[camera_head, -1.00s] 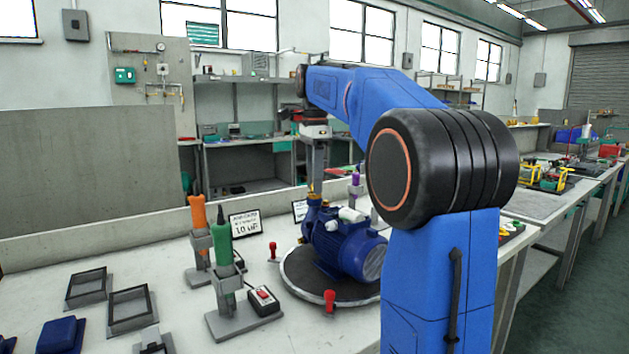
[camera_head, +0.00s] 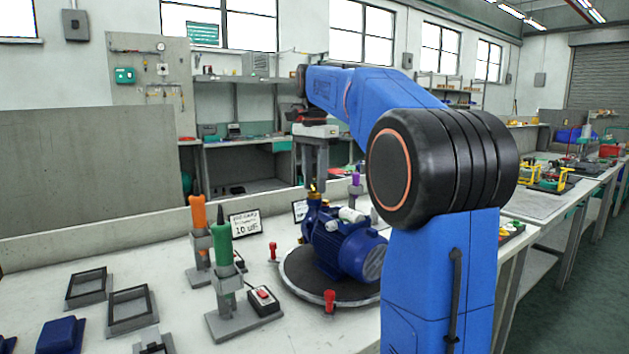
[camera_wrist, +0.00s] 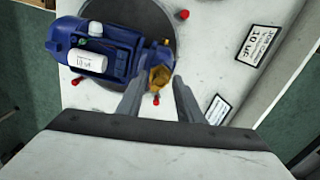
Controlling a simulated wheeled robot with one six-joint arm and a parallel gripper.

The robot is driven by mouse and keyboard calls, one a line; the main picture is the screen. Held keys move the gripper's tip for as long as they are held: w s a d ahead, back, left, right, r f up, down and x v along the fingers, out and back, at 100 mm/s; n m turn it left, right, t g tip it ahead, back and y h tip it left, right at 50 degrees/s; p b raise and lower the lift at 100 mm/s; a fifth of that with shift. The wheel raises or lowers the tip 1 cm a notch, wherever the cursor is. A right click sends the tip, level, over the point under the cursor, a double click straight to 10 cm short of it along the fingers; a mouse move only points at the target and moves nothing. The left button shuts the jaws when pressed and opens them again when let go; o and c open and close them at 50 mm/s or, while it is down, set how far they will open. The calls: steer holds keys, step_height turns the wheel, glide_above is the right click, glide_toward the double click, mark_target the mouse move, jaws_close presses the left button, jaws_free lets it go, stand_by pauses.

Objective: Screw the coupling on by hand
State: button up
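The blue pump (camera_head: 345,245) lies on a round dark turntable (camera_head: 300,291) on the bench. A brass coupling (camera_head: 313,189) shows at the top of the pump's upright port; it also shows in the wrist view (camera_wrist: 160,77). My gripper (camera_head: 314,180) points down right above it. In the wrist view my gripper (camera_wrist: 158,85) has its two fingers apart, one on each side of the brass part, with visible gaps. I cannot tell how far the coupling is threaded on.
Red knobs (camera_head: 330,297) flank the turntable. A small sign (camera_head: 245,223) stands behind. Empty black frames (camera_head: 131,306) lie at the front left.

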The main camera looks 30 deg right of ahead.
steer(key=shift+n, duration=0.9)
steer(key=shift+n, duration=1.8)
jaws_close()
steer(key=shift+m, duration=1.8)
steer(key=shift+m, duration=1.7)
